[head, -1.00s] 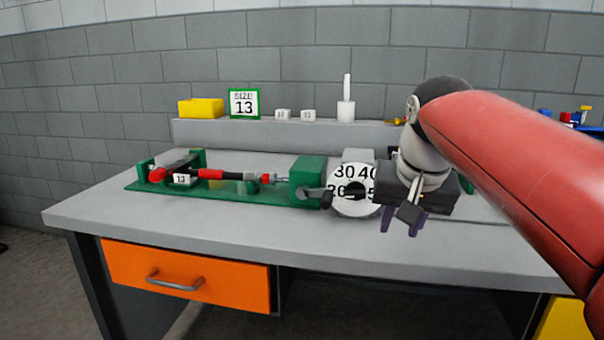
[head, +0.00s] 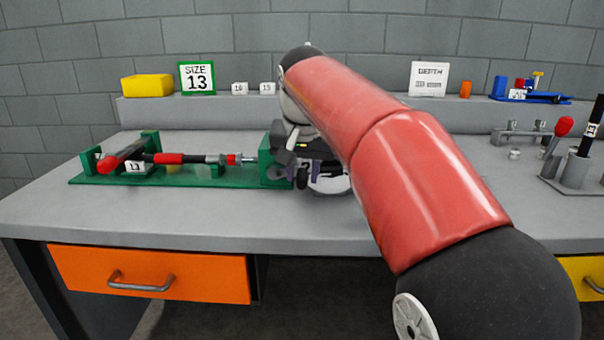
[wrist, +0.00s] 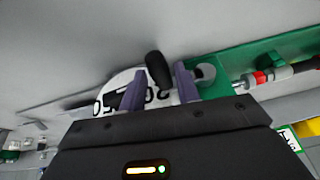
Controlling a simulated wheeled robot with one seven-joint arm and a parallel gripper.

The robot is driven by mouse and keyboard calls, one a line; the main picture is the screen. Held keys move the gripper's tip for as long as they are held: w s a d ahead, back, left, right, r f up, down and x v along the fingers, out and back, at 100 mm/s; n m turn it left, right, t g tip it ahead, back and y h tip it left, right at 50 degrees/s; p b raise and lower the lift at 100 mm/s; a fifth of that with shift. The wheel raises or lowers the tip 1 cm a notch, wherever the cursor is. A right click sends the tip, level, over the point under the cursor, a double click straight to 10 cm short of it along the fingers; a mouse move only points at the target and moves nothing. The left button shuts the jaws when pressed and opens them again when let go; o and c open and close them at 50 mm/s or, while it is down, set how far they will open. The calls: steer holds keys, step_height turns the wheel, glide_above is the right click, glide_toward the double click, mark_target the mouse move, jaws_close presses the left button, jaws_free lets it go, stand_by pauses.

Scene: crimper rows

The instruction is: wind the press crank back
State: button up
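The green press (head: 205,177) lies along the left of the bench, with a red-and-black handled tool in it and a green block (head: 275,165) at its right end. The crank's black knob (wrist: 158,70) stands between the two purple fingers of my gripper (wrist: 160,78) in the wrist view, with gaps on both sides. My gripper (head: 318,176) is open at the block's right side. The white numbered dial (wrist: 108,95) is behind the fingers; in the head view my gripper and arm mostly hide it. The crank arm's hub (wrist: 205,75) shows beside the right finger.
A shelf (head: 230,103) at the back carries a yellow box (head: 147,85), a "SIZE 13" sign (head: 197,78), small number blocks and a "DEPTH" card (head: 428,78). Another device with a red-knobbed lever (head: 563,127) stands at the right. The bench front (head: 200,222) is clear.

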steer(key=shift+f, duration=0.15)
jaws_close()
stand_by(0.4)
